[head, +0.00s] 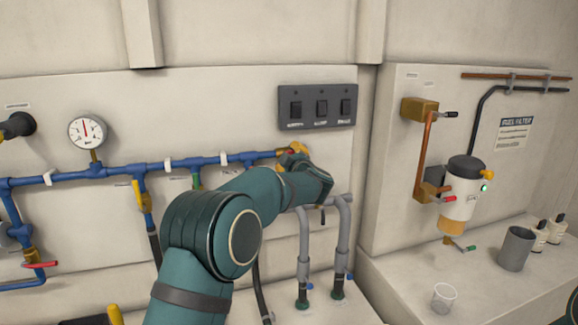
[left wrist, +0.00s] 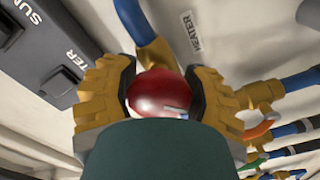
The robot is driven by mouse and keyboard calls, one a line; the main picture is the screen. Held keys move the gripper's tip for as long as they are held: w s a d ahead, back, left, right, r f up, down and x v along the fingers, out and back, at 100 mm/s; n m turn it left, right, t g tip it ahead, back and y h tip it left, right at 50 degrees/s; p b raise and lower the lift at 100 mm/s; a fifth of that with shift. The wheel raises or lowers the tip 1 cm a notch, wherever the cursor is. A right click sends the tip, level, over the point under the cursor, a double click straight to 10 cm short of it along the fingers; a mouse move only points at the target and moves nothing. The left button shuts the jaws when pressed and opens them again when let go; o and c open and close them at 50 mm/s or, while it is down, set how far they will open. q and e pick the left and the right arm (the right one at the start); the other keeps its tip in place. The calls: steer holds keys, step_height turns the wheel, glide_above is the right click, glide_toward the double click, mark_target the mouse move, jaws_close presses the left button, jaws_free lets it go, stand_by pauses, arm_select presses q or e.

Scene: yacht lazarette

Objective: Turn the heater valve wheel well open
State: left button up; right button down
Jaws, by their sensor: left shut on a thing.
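The heater valve wheel (left wrist: 160,93) is a round red knob in the left wrist view, below a small HEATER label (left wrist: 194,32). My left gripper (left wrist: 158,100) has its yellow-brown fingers on either side of the wheel and is shut on it. In the head view my left gripper (head: 294,151) is at the right end of the blue pipe, mostly hidden behind my wrist. The wheel is largely hidden there too. How far the valve is turned cannot be told. My right gripper is not in view.
A dark switch panel (head: 317,106) is just above the gripper. Grey pipes (head: 342,245) run below it. The blue pipe (head: 120,168) carries a gauge (head: 87,131) and other valves. A fuel filter (head: 458,195), dark cup (head: 515,248) and clear cup (head: 445,297) are at right.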

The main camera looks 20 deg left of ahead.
arm_select(q)
steer(key=n+b, duration=0.1)
steer(key=n, duration=0.1)
steer(key=n+b, duration=0.2)
steer(key=shift+d+f+n, duration=0.15)
steer(key=shift+f+n, duration=0.15)
steer(key=shift+f, duration=0.05)
steer(key=n+b, duration=0.3)
steer(key=n, duration=0.2)
steer(key=shift+b, duration=0.4)
steer(key=n+b, duration=0.3)
steer(key=n, duration=0.2)
steer(key=shift+r, duration=0.1)
steer(key=n+b, duration=0.1)
steer(key=n, duration=0.1)
steer(key=n+b, duration=0.1)
steer(key=n, duration=0.1)
steer(key=shift+r+n+b, duration=0.2)
steer(key=shift+n+b, duration=0.1)
steer(key=shift+b, duration=0.05)
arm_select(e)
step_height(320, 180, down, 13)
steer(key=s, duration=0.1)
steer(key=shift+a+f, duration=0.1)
